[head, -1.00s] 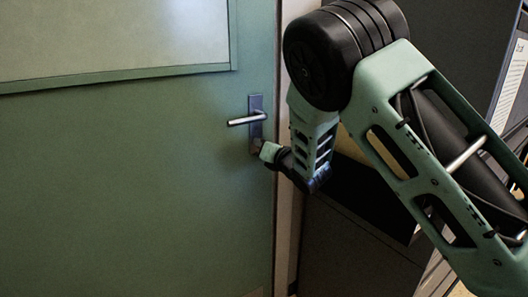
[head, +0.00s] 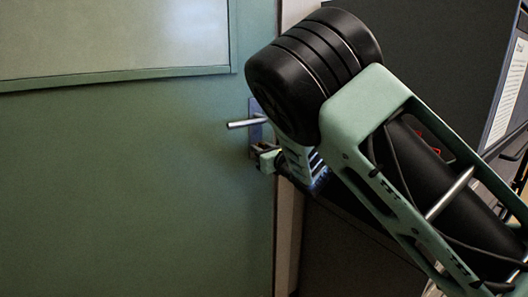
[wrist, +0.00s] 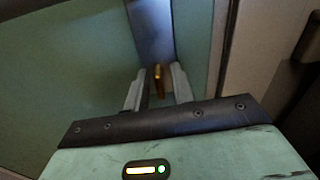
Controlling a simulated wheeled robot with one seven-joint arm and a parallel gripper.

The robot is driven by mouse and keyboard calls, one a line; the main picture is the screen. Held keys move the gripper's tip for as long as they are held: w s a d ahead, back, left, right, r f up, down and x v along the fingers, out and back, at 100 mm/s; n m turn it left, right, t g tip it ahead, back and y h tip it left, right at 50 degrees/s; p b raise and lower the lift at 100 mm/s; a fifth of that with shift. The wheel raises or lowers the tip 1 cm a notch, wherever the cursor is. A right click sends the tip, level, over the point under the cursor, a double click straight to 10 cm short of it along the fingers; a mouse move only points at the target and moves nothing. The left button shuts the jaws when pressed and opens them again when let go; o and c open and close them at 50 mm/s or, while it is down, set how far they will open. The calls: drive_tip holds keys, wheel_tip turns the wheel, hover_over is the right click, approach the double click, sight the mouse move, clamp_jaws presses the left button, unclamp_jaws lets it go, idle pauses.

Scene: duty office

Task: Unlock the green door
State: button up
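The green door (head: 130,180) fills the left of the head view and looks closed. Its silver lever handle (head: 246,123) is roughly level on a blue-grey lock plate (head: 256,106), which also shows in the wrist view (wrist: 152,30). A small brass-coloured key (wrist: 158,76) stands at the lower end of the plate, apparently in the lock. My gripper (head: 264,155) is at the plate just below the handle. In the wrist view its two fingers (wrist: 158,85) stand on either side of the key, with a visible gap. My arm hides part of the plate in the head view.
The pale door frame (head: 290,220) runs just right of the lock. A dark cabinet-like surface (head: 440,50) stands further right, with a white printed sheet (head: 508,92) near the edge. The door's left side is clear of obstacles.

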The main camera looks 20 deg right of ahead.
drive_tip(key=shift+s, duration=0.15)
drive_tip(key=v, duration=0.8)
drive_tip(key=shift+s, duration=0.35)
drive_tip(key=shift+d, duration=0.15)
